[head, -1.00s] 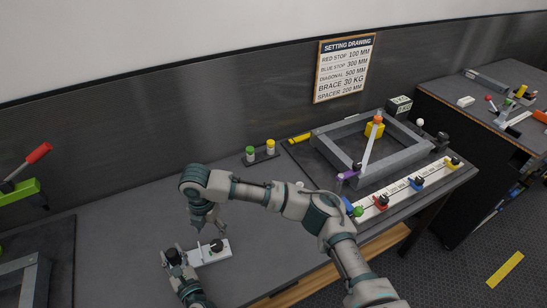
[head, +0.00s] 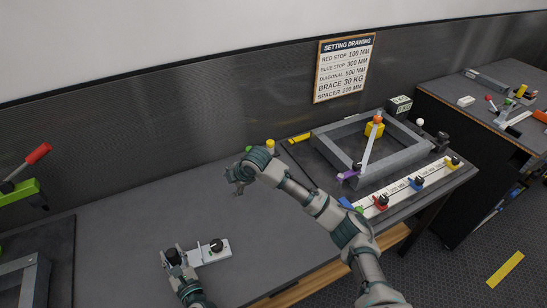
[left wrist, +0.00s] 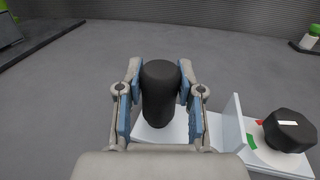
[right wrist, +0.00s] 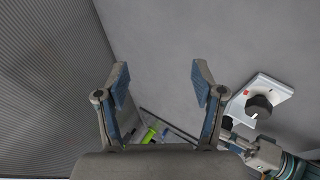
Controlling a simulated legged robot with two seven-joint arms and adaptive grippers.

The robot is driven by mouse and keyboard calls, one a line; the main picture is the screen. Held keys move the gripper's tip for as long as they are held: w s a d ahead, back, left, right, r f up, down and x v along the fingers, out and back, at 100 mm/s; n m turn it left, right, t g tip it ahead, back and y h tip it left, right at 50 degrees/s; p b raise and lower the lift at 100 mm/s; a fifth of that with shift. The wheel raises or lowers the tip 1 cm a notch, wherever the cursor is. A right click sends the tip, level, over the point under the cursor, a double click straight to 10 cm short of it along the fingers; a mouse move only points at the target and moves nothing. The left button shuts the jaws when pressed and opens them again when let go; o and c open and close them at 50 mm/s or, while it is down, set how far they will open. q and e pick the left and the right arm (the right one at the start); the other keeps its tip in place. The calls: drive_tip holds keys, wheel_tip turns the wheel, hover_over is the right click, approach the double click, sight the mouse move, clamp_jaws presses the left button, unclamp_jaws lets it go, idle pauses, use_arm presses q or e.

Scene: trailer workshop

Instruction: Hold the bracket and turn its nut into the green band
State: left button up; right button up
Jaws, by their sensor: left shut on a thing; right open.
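The white bracket (head: 221,254) lies on the bench top. Its black grip post stands at the left end, and the black nut (head: 216,244) sits on its right part. My left gripper (head: 174,258) is shut on the black post (left wrist: 160,92). In the left wrist view the nut (left wrist: 289,130) carries a white mark. A red patch (left wrist: 238,118) and a green band (left wrist: 251,141) show beside it, behind an upright white plate. My right gripper (head: 238,190) is open and empty, above the bench and well away from the nut. The right wrist view shows the bracket (right wrist: 273,88) at right.
A grey frame (head: 330,145) with a diagonal brace stands at the back right, with a white strip (head: 405,190) of coloured stops before it. A yellow-topped piece (head: 270,145) shows behind my right arm. A green clamp (head: 20,192) stands at far left.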

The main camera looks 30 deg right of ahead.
drive_tip(key=w+d+m+t+h, duration=0.2)
drive_tip(key=w+d+m+t, duration=0.2)
drive_tip(key=d, duration=1.4)
drive_tip(key=shift+w+r+m+t+h, duration=0.15)
drive_tip(key=shift+r+m+t+h, duration=0.3)
drive_tip(key=shift+m, duration=0.55)
use_arm(q)
drive_tip(key=o, duration=1.9)
drive_tip(key=shift+c, duration=0.2)
wheel_tip(320, 180, up, 9)
drive_tip(key=p, duration=1)
use_arm(e)
wheel_tip(320, 180, up, 12)
drive_tip(key=shift+r, duration=0.2)
